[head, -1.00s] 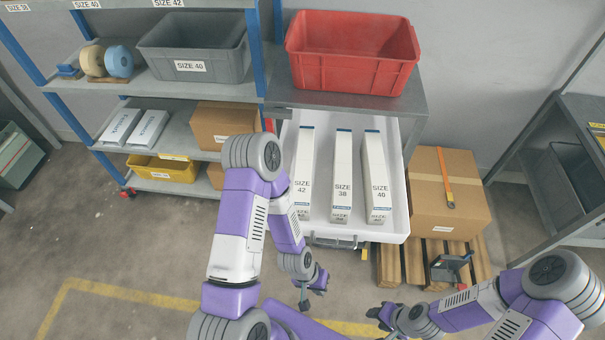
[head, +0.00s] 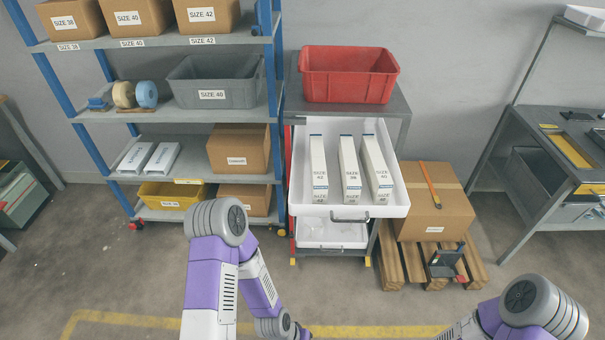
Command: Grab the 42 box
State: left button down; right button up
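A cardboard box labelled SIZE 42 (head: 206,15) stands on the top shelf at the right end of a row. A long white box labelled SIZE 42 (head: 318,165) lies leftmost in the open white drawer (head: 350,211), beside the SIZE 38 box (head: 350,165) and the SIZE 40 box (head: 377,165). My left gripper (head: 302,333) shows only in part at the bottom edge, well below the drawer; its fingertips are cut off. It touches neither box. My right gripper is out of view; only its arm shows at bottom right.
Cardboard boxes SIZE 38 (head: 70,19) and SIZE 40 (head: 136,17) share the top shelf. A grey bin (head: 213,95) is below. A red crate (head: 349,75) stands above the drawer. A pallet (head: 400,262) with a carton (head: 430,205) is to its right.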

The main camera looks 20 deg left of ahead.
aim_at(319, 180)
jog(key=u, duration=2.25)
jog(key=i, duration=1.2)
jog(key=z, duration=1.25)
